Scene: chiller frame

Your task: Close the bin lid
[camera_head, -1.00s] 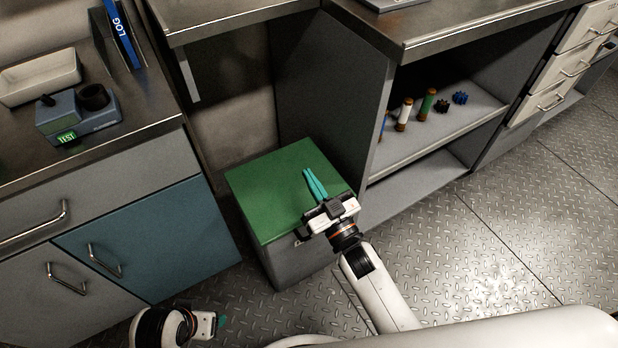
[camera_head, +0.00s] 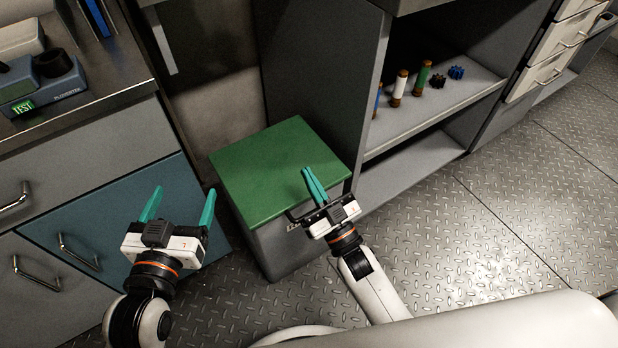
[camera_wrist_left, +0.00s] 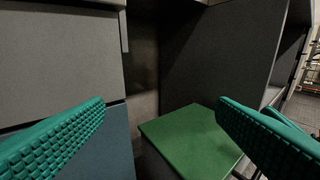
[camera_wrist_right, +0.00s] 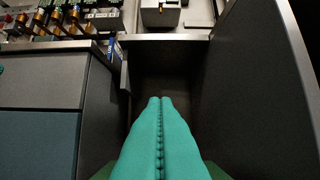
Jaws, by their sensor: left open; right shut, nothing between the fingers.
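The bin (camera_head: 285,246) is a grey box on the floor between the cabinets. Its green lid (camera_head: 268,168) lies flat across the top, and the lid also shows in the left wrist view (camera_wrist_left: 192,140). My right gripper (camera_head: 308,172) is shut and empty, with its fingertips over the lid's right part; I cannot tell if they touch it. In the right wrist view its teal fingers (camera_wrist_right: 160,100) are pressed together and hide most of the lid. My left gripper (camera_head: 182,196) is open and empty, left of the bin in front of the blue cabinet door.
A blue-grey cabinet (camera_head: 120,232) with handles stands left of the bin. An open shelf (camera_head: 430,115) with several small cylinders and gears stands to the right. The metal floor (camera_head: 480,240) at right is clear.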

